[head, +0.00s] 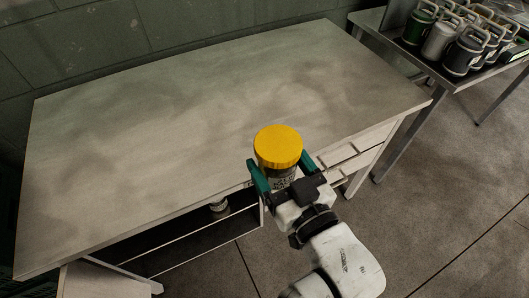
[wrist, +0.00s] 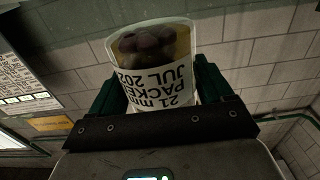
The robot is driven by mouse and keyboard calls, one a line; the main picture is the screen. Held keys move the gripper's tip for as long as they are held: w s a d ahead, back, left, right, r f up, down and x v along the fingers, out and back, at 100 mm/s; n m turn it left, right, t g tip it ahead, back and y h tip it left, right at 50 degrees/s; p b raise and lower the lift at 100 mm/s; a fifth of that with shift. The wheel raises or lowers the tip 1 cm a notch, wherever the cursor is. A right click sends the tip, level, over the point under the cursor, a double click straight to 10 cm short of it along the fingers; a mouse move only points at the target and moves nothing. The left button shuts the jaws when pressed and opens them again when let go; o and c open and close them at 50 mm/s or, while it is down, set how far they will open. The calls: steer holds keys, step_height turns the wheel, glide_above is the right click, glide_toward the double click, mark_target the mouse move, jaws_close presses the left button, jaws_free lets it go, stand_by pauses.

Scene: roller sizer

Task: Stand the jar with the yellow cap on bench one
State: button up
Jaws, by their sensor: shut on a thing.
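The jar with the yellow cap (head: 278,147) is held upright between the green fingers of my gripper (head: 283,175). It is in front of the bench's front edge or just over it; its exact height I cannot tell. In the wrist view the clear jar (wrist: 152,65) shows dark round contents and a white printed label, between both fingers. The wide pale bench top (head: 190,120) is bare, with dark smudges. No number shows on the bench, so I cannot tell whether it is bench one.
A second table (head: 440,77) at the upper right carries several green, grey and black lidded mugs (head: 468,50). Under the bench are an open shelf (head: 200,245), holding a small object, and drawers (head: 350,155). A tiled wall (head: 100,45) stands behind the bench.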

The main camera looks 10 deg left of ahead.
steer(key=shift+w+a+r, duration=0.2)
steer(key=shift+w, duration=0.1)
steer(key=w+a+f, duration=0.1)
steer(key=w+f, duration=0.2)
steer(key=w, duration=0.1)
steer(key=w+a+f, duration=0.1)
steer(key=w+f, duration=0.2)
steer(key=w, duration=0.1)
steer(key=w+a+f, duration=0.1)
steer(key=w+f, duration=0.2)
steer(key=w, duration=0.1)
steer(key=shift+a+f, duration=0.1)
steer(key=shift+a, duration=0.25)
steer(key=shift+w+f, duration=0.15)
steer(key=shift+f, duration=0.75)
steer(key=shift+w+f, duration=0.15)
steer(key=shift+f, duration=0.75)
steer(key=shift+f+b, duration=0.1)
steer(key=shift+b, duration=0.25)
steer(key=shift+f, duration=0.1)
steer(key=o, duration=1.2)
